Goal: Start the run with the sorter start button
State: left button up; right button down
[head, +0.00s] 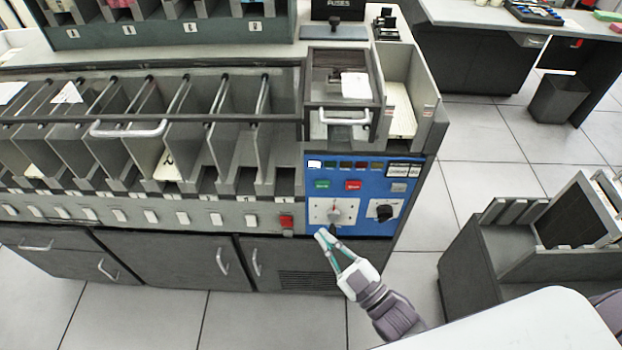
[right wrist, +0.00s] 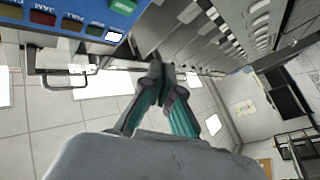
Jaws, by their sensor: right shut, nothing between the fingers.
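The sorter's blue control panel (head: 345,222) is on the right end of the machine front. A green button (head: 322,185) sits on its upper left, beside a red button (head: 353,185); their lettering is too small to read. My right gripper (head: 322,234) is shut and empty, near the panel's lower left edge and below the green button in the picture. I cannot tell how far it stands off the panel. In the right wrist view its closed fingertips (right wrist: 160,75) point at the machine, and the green button (right wrist: 122,5) is cut by the top edge. My left gripper is not in view.
A lamp row tops the panel, with its leftmost lamp (head: 314,164) white. Two knobs (head: 335,214) (head: 383,212) are below the buttons. A red square (head: 286,221) is left of the panel. Card pockets (head: 150,150) run left. A dark grey cart (head: 480,255) stands at right.

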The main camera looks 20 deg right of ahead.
aim_at(322, 185)
jog(key=shift+a+r+y, duration=0.2)
jog(key=shift+r+y, duration=0.1)
jog(key=shift+r, duration=0.45)
jog(key=w+d+b, duration=0.2)
jog(key=w, duration=0.6)
jog(key=shift+w+d, duration=0.2)
jog(key=shift+w, duration=0.05)
jog(key=shift+w, duration=0.15)
dwell(1.0)
jog(key=shift+w+d, duration=0.15)
jog(key=shift+w, duration=0.1)
